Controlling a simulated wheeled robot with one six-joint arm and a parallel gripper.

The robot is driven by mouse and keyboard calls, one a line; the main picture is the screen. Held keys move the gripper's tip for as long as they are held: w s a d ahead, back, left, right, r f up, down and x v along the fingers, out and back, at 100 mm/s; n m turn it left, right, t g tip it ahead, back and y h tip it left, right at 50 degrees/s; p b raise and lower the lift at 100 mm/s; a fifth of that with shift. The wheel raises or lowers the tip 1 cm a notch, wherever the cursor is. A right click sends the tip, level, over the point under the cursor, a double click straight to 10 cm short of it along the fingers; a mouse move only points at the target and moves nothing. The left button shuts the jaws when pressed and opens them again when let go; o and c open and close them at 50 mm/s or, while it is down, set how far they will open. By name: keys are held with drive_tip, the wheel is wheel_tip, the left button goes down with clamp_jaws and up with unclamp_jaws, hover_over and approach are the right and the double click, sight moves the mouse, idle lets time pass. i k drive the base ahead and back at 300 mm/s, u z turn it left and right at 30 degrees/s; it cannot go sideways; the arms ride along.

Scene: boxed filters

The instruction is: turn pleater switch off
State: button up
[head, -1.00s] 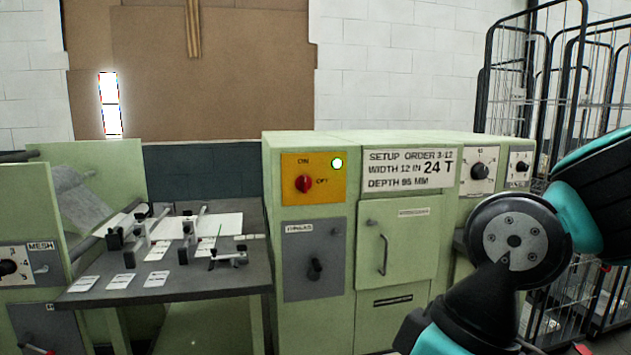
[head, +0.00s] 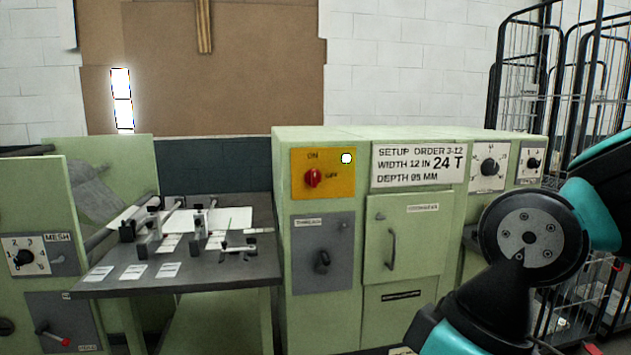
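The pleater switch is a red rotary knob (head: 313,178) on a yellow plate (head: 341,187), high on the front of the green pleater cabinet (head: 456,238). ON is printed above the knob and OFF to its right. The knob's grip looks roughly upright, toward ON, but it is small and blurred. A bright, nearly white lamp (head: 346,158) shows at the plate's upper right. My gripper is outside the picture. Only links of my arm show at the right, in front of the cabinet's right part.
Left of the cabinet stands a dark worktable (head: 190,273) with clamps and white cards. A MESH dial panel (head: 40,255) is at far left. A setup sign (head: 418,164), a door handle (head: 391,250) and more dials are on the cabinet. Wire cage trolleys (head: 545,70) stand at right.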

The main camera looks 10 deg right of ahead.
sight(313, 176)
drive_tip(key=k, duration=0.5)
drive_tip(key=u, duration=0.15)
drive_tip(key=i, duration=1.35)
drive_tip(key=z, duration=0.7)
